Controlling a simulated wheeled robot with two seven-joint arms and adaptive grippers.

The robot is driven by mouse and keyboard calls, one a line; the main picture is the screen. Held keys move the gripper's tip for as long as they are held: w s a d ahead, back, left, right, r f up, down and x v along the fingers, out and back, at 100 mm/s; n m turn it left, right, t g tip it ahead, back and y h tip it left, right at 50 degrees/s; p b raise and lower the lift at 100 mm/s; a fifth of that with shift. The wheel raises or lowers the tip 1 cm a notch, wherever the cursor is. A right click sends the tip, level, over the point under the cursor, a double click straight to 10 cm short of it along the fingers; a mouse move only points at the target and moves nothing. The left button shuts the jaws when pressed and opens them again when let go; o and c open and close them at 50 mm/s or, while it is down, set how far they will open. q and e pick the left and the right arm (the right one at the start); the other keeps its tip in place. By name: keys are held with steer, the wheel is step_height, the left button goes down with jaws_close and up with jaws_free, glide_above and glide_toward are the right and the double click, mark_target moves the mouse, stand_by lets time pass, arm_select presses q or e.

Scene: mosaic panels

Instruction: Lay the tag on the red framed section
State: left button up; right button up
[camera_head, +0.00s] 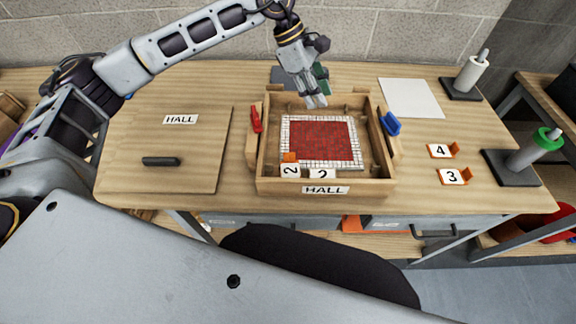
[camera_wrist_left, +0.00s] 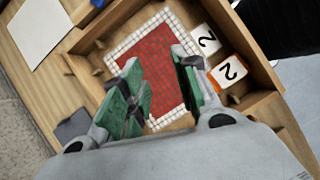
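A shallow wooden tray (camera_head: 262,170) labelled HALL holds a red mosaic section (camera_head: 322,140) framed by white tiles. It also shows in the left wrist view (camera_wrist_left: 158,68). My right gripper is out of view.
A red piece (camera_head: 256,118) and a blue piece (camera_head: 390,123) are at the tray's sides. A dark bar (camera_head: 161,161) lies on the left board. White paper (camera_head: 411,97) lies behind right.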

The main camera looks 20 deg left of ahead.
arm_select(q)
steer(key=s+a+f+n+g+y, duration=0.1)
steer(key=s+a+n+g+y, duration=0.2)
steer(key=a, duration=0.5)
steer(key=shift+s+f+n+y, duration=0.4)
steer(key=shift+s+n+y, duration=0.4)
steer(key=shift+s+n, duration=0.3)
steer(key=shift+s+f, duration=0.1)
steer(key=shift+f, duration=0.05)
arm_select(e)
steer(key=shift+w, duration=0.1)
arm_select(q)
steer(key=p+x, duration=0.1)
steer(key=x, duration=0.7)
steer(key=shift+f, duration=0.1)
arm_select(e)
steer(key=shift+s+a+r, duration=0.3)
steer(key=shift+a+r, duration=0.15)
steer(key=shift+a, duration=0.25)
